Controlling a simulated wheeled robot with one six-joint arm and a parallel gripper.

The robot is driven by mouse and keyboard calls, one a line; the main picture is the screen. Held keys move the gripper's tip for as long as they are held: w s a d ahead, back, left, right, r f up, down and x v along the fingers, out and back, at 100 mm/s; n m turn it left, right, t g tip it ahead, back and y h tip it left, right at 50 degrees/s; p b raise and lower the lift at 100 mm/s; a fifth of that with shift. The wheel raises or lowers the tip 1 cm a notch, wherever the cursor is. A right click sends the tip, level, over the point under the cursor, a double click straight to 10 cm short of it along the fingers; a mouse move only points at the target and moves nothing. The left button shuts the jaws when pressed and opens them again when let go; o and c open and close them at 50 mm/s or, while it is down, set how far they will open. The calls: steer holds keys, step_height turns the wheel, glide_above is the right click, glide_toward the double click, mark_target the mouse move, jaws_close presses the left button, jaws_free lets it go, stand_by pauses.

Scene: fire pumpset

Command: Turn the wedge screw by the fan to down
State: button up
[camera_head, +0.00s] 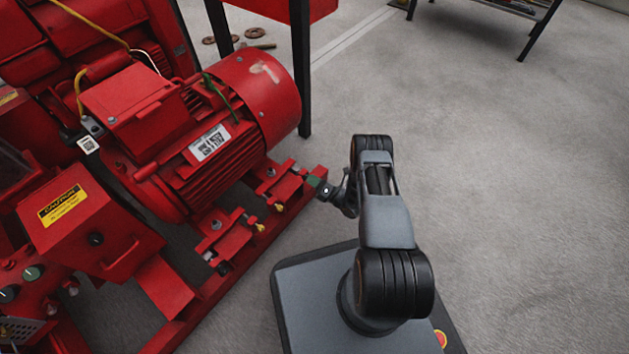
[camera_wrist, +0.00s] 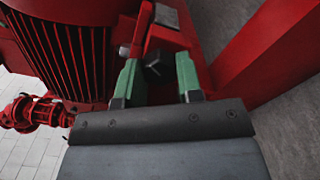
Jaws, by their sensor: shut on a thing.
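The red motor (camera_head: 205,130) stands at the left in the head view, its rounded fan end (camera_head: 272,92) facing right. My gripper (camera_head: 322,187) is low beside the motor's foot at the fan end. In the wrist view my gripper (camera_wrist: 158,60) has green fingers on both sides of the dark wedge screw (camera_wrist: 156,69) and is shut on it. The screw sits against a red bracket (camera_wrist: 160,38). The contact of the fingers is hard to see. In the head view the screw is hidden by my gripper.
A red base rail (camera_head: 265,235) runs along the motor, with another bracket (camera_head: 232,243) nearer me. A dark table leg (camera_head: 300,70) stands behind the fan end. Open grey floor (camera_head: 500,180) lies to the right. A red pipe fitting (camera_wrist: 35,112) shows at the wrist view's left.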

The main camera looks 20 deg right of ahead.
steer(key=shift+d+n+p, duration=0.1)
steer(key=shift+n+p, duration=0.2)
steer(key=shift+n, duration=3.3)
steer(key=o, duration=0.7)
steer(key=shift+c, duration=0.2)
steer(key=shift+o, duration=1.3)
